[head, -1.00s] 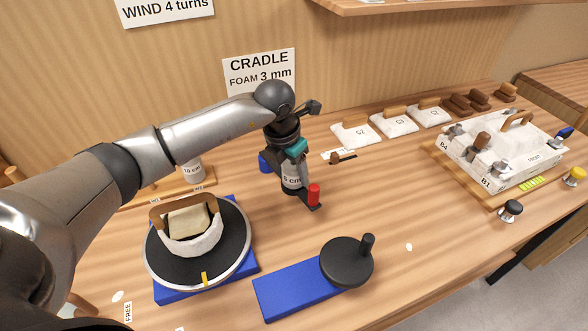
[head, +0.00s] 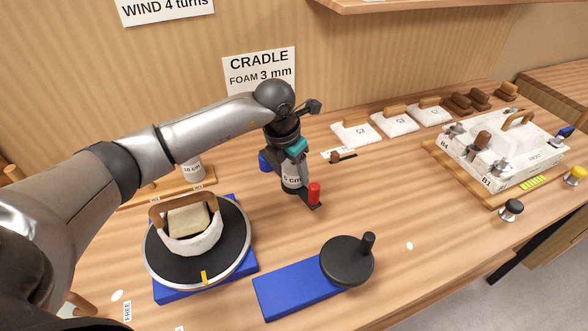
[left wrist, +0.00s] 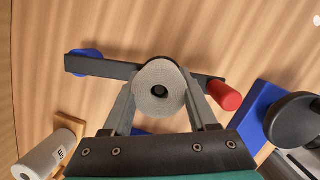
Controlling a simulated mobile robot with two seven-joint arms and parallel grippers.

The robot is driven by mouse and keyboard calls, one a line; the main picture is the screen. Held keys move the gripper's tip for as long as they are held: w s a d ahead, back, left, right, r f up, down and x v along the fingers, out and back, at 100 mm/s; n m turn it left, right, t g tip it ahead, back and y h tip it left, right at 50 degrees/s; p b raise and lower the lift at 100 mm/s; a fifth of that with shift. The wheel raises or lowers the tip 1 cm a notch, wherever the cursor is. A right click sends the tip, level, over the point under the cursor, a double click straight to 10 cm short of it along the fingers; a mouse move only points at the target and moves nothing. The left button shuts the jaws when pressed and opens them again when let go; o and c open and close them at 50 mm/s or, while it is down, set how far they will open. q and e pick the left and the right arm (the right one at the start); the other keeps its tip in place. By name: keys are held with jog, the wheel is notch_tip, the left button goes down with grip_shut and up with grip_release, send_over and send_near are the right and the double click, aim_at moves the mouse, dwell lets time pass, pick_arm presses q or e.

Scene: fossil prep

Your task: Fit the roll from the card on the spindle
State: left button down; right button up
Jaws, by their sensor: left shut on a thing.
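My left gripper (head: 292,176) is shut on a white roll (head: 291,184) whose label seems to read 5 cm. In the left wrist view the gripper (left wrist: 160,100) has a finger on each side of the roll (left wrist: 147,95), seen end-on with a dark centre hole. The roll is upright over a dark bar (left wrist: 112,70) with a red knob (left wrist: 223,95) at one end and a blue part (left wrist: 85,60) at the other. I cannot tell whether a spindle stands inside the hole. The card signs read CRADLE FOAM 3 mm (head: 259,70) and WIND 4 turns (head: 165,8).
A turntable (head: 160,265) with a wrapped piece (head: 190,240) stands at left. A 10 cm roll (head: 192,166) is behind it. A blue base (head: 290,290) with a black crank wheel (head: 345,262) is in front. A white jacket block (head: 515,165) stands at right.

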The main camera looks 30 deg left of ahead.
pick_arm(q)
jog(key=shift+c, duration=0.6)
grip_release()
notch_tip(320, 180, up, 7)
jog(key=p, duration=0.5)
jog(key=shift+r, duration=0.1)
